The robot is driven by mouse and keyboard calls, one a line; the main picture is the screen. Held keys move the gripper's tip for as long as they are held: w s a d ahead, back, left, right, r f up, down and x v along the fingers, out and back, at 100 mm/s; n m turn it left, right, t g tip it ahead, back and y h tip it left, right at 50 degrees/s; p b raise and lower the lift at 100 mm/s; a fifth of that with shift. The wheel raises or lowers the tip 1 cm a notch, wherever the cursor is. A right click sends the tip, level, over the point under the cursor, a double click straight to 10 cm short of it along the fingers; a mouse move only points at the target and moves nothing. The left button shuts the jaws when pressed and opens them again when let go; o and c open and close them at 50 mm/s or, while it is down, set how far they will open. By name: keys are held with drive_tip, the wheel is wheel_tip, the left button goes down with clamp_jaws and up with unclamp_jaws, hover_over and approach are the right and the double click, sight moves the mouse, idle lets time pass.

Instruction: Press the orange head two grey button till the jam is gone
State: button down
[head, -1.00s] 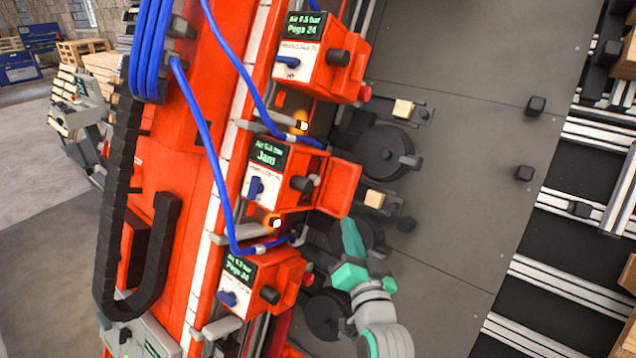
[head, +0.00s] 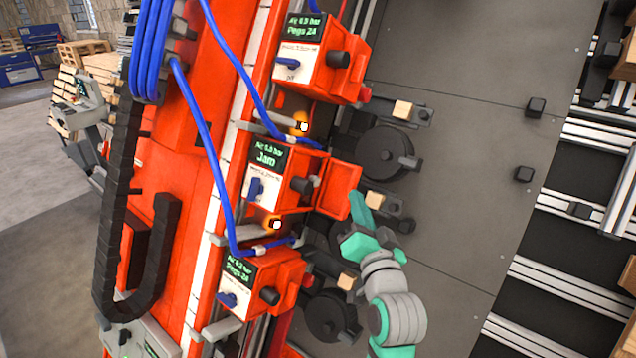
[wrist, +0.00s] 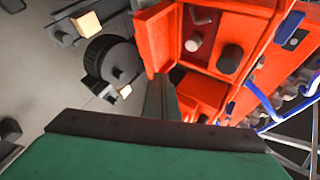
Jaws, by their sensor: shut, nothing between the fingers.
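The middle orange head (head: 285,180) shows "Jam" on its green-lettered display (head: 267,153). Its orange flap (head: 340,190) stands open on its right side. In the wrist view the open head (wrist: 215,30) shows a round grey button (wrist: 194,42) in its recess, with a dark knob (wrist: 231,58) beside it. In the head view the flap mostly hides that recess. My green gripper (head: 357,207) is shut and empty, just right of and below the flap, apart from the button. In the wrist view its narrow fingers (wrist: 161,98) point towards the flap's lower edge.
Blue hoses (head: 205,150) run along the left.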

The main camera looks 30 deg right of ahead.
drive_tip(key=w+a, duration=0.2)
drive_tip(key=w, duration=0.4)
drive_tip(key=shift+w+a, duration=0.15)
drive_tip(key=shift+a, duration=0.15)
drive_tip(key=shift+w+a, duration=0.1)
drive_tip(key=shift+w, duration=0.05)
idle(1.8)
drive_tip(key=shift+w+a, duration=0.1)
drive_tip(key=shift+w, duration=0.15)
drive_tip(key=shift+w+a, duration=0.2)
drive_tip(key=shift+w, duration=0.3)
idle(1.1)
drive_tip(key=shift+s, duration=0.1)
drive_tip(key=shift+s+d, duration=0.35)
drive_tip(key=shift+s, duration=0.45)
drive_tip(key=shift+s+d, duration=0.3)
drive_tip(key=shift+s, duration=0.45)
drive_tip(key=shift+s+d, duration=0.35)
drive_tip(key=shift+s, duration=0.45)
drive_tip(key=shift+s+d, duration=0.3)
drive_tip(key=shift+s, duration=0.45)
